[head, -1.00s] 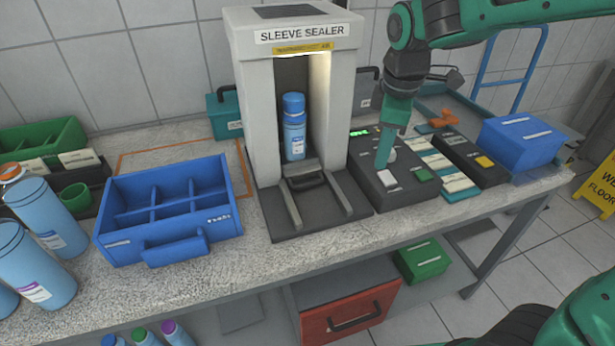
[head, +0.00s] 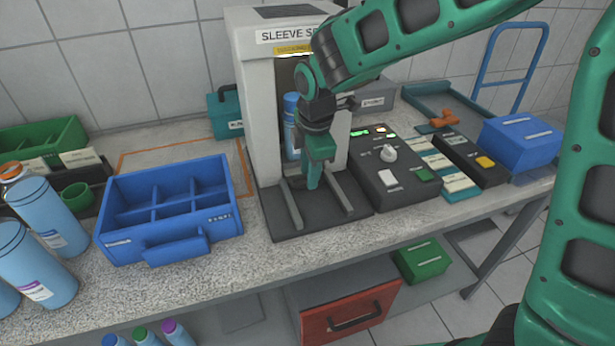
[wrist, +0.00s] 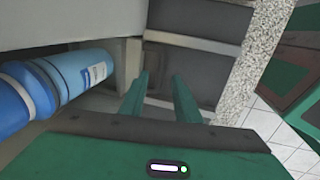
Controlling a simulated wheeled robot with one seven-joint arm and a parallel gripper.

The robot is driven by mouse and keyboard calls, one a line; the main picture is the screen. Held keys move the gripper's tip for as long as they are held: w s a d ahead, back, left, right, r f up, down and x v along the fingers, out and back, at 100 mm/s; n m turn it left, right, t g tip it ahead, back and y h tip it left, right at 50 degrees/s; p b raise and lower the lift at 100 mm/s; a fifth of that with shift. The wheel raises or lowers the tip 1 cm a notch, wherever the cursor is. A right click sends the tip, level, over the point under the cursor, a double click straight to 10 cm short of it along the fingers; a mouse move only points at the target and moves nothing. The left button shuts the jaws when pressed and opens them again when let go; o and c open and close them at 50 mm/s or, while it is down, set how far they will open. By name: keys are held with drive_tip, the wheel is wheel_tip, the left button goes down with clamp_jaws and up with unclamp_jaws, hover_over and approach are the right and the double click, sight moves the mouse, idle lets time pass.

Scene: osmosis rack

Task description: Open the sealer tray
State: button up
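The sleeve sealer (head: 262,110) is a pale upright frame on a dark base with two grey rails (head: 292,205) running forward. A blue bottle (head: 291,140) stands inside its opening, partly behind my arm. It also shows at the left of the wrist view (wrist: 85,72). My gripper (head: 313,186) is low in front of the opening, between the rails, where it hides the tray's dark handle. In the wrist view the two green fingers (wrist: 160,92) are apart, with nothing clearly seen between them. Whether they straddle or touch the handle I cannot tell.
A dark control box (head: 393,170) with a knob and buttons stands right of the sealer. A blue divided bin (head: 120,245) is to the left, with large blue bottles (head: 30,260) beyond. The worktop (head: 330,245) in front of the sealer is clear.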

drive_tip(key=shift+w+a+f, duration=0.1)
drive_tip(key=shift+w+f, duration=0.1)
drive_tip(key=shift+f, duration=0.95)
